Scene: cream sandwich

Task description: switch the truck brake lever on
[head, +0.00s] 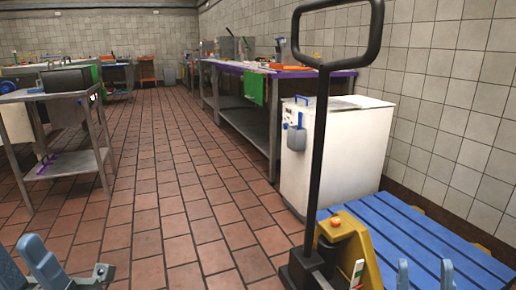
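A pallet truck with a tall black handle (318,140) and a yellow body (367,258) stands in front of me at right of centre. An orange-red knob (335,222) sits on top of the yellow body. A small lever-like piece with white, green and red parts (357,271) shows low on its front; I cannot tell for sure that it is the brake lever, or how it is set. My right gripper (425,272) is at the bottom edge, right of the truck body, fingers apart and empty. My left gripper (70,264) is at the bottom left, fingers apart, far from the truck.
A blue slatted pallet (420,243) lies right of the truck by the tiled wall. A white cabinet (338,150) stands behind the truck. A long workbench (240,112) runs behind it. A metal table (62,165) stands at left. The tiled floor (165,200) between is clear.

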